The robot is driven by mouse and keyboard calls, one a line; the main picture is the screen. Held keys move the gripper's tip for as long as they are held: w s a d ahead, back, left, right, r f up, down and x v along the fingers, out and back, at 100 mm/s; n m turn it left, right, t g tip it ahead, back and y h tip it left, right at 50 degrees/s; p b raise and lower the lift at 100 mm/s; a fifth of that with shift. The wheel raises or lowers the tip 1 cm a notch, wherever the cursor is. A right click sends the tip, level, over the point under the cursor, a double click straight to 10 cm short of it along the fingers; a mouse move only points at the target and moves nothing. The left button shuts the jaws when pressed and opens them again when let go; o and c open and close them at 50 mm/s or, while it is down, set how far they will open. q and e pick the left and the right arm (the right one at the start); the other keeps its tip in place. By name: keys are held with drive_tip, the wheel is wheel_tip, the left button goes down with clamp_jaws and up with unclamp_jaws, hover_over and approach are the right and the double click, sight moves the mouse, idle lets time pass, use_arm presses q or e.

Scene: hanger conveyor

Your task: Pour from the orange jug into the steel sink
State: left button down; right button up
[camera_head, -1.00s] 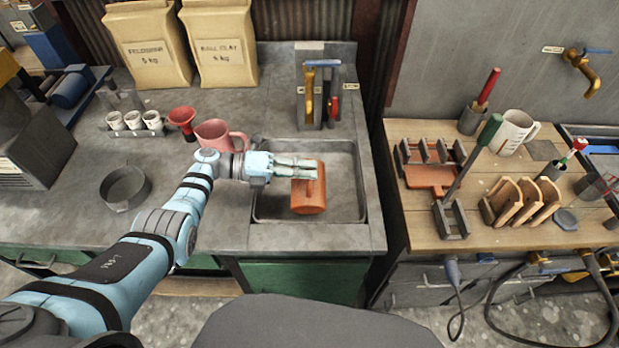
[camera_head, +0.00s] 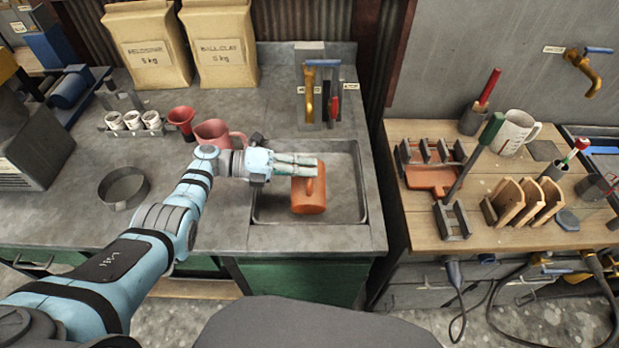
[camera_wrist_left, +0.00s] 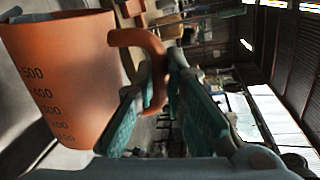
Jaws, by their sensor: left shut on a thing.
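The orange jug (camera_head: 309,196) is over the steel sink (camera_head: 347,213) in the head view. My left gripper (camera_head: 306,167) comes in from the left and is shut on the jug's handle. In the left wrist view the jug (camera_wrist_left: 60,85) shows dark measuring marks, and its handle (camera_wrist_left: 155,70) lies between my left gripper's fingers (camera_wrist_left: 158,98). The jug appears tilted in the wrist view, though the camera itself is turned. I cannot see any liquid or stream. The sink's bottom is partly hidden by the jug and hand. My right gripper is not in view.
A pink jug (camera_head: 213,133) and a red funnel (camera_head: 182,120) stand just behind my left wrist. A brass tap (camera_head: 309,92) rises behind the sink. A round grey dish (camera_head: 123,188) sits left on the counter. A wooden table (camera_head: 500,215) with tools stands right.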

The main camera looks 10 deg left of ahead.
use_arm(q)
drive_tip(key=shift+w+f+b, duration=0.2)
drive_tip(key=shift+w+b, duration=0.15)
drive_tip(key=shift+b, duration=0.25)
drive_tip(key=shift+w+n, duration=0.1)
drive_tip(key=shift+n, duration=0.2)
idle(0.4)
drive_tip(key=shift+w+a+f+n+g+b, duration=0.15)
drive_tip(key=shift+w+f+n+g+b, duration=0.25)
drive_tip(key=shift+b, duration=1.05)
drive_tip(key=shift+w+r, duration=0.1)
drive_tip(key=shift+w, duration=0.05)
drive_tip(key=shift+w, duration=0.1)
drive_tip(key=shift+w+a+n+b, duration=0.15)
drive_tip(key=shift+w+n+b, duration=0.45)
drive_tip(key=shift+b, duration=1.3)
